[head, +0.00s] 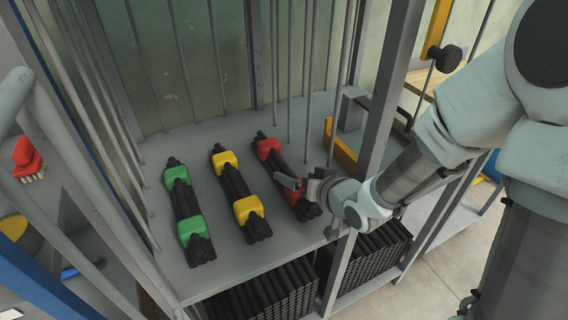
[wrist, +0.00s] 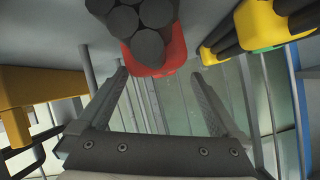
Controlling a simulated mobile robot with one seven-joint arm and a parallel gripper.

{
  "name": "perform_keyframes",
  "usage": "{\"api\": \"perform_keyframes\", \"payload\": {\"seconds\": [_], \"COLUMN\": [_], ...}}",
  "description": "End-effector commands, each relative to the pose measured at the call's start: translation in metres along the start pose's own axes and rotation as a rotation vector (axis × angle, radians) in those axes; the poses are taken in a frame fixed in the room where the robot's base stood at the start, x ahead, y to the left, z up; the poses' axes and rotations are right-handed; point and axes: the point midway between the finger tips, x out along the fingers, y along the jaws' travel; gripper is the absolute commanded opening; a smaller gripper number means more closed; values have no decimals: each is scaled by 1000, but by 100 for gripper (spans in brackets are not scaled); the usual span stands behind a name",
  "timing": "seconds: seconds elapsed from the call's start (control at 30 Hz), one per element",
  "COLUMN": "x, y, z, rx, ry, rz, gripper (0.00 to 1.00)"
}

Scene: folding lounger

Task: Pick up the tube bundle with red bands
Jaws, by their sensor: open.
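The tube bundle with red bands (head: 268,149) lies on the grey shelf, rightmost of the three bundles. Its black tube ends (wrist: 140,22) and a red band (wrist: 168,60) show at the top of the wrist view. My gripper (head: 288,183) is at the bundle's right side in the head view and hides part of its middle and near band. In the wrist view the two fingers of my gripper (wrist: 158,77) are spread apart, with nothing held between them. The bundle sits just beyond the fingertips; I cannot tell whether they touch it.
The yellow-banded bundle (head: 236,190) and green-banded bundle (head: 186,211) lie to the left. A metal post (head: 386,88) and thin bars stand close to my arm. A yellow-and-grey tool (head: 343,148) is behind right. Stacked black tubes (head: 265,292) fill the level below.

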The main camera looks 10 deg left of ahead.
Motion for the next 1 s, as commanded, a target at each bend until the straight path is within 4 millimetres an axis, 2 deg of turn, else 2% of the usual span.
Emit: {"api": "perform_keyframes", "payload": {"seconds": [0.5,0.8,1.0], "x": [66,69,69], "y": [2,1,1], "z": [-4,-6,-6], "rx": [-1,-1,-1], "ry": [0,0,0], "rz": [0,1,1], "gripper": [100,100,64]}}
